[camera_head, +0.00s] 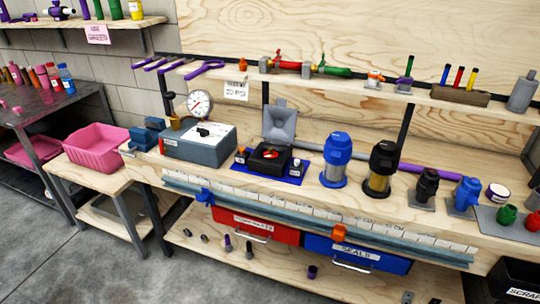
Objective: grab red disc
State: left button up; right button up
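A small red round piece (270,154), partly white, sits on top of a black square fixture (262,166) in the middle of the workbench. It is the only thing I see that could be the red disc, and it is too small to make out in detail. Neither my left nor my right gripper is in this view.
A grey gauge box (200,141) stands left of the fixture; a blue filter (336,160) and a black-and-gold filter (380,170) stand right. A ruler strip (300,214) runs along the bench's front edge. A pink bin (97,150) is at left.

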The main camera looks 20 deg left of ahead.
aim_at(270, 154)
jog(key=i+j+u, duration=0.3)
jog(key=i, duration=0.3)
jog(key=i+u, duration=0.3)
jog(key=i, duration=0.25)
